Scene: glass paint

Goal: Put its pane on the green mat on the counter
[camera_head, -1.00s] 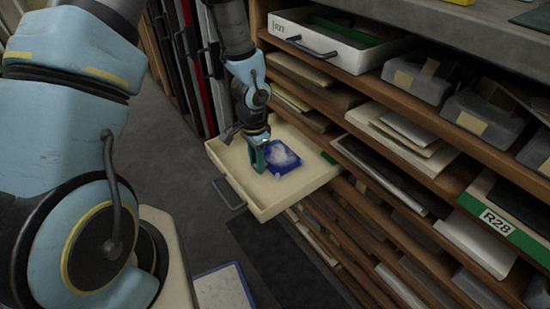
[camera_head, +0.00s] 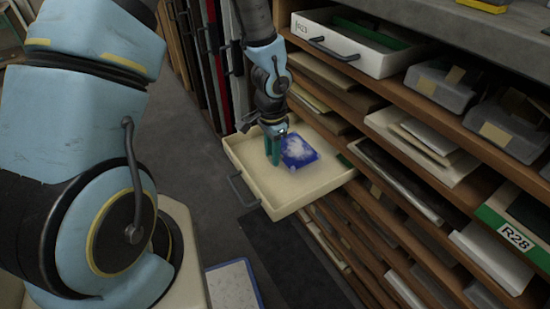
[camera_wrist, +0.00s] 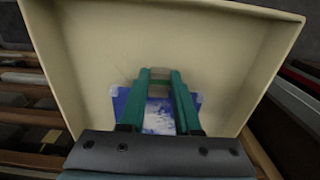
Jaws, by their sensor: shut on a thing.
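The pane (camera_head: 301,150) is a blue sheet with a cloudy white patch. It is in or just above the pulled-out cream drawer (camera_head: 262,196), and it looks more tilted than flat. My gripper (camera_head: 273,155) has teal fingers at the pane's left edge and is shut on it. In the wrist view the gripper (camera_wrist: 160,78) fingers cover the middle of the pane (camera_wrist: 122,103), so the grip itself is partly hidden. The green mat cannot be made out; only the front part of the grey counter (camera_head: 420,12) shows at top right.
A shelf rack on the right holds grey boxes (camera_head: 440,85), stacked sheets (camera_head: 410,140) and a drawer labelled R28 (camera_head: 515,237). A white drawer labelled R23 (camera_head: 345,45) juts out above. A blue-edged sheet (camera_head: 232,287) lies low in front. Grey floor (camera_head: 205,190) is open at left.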

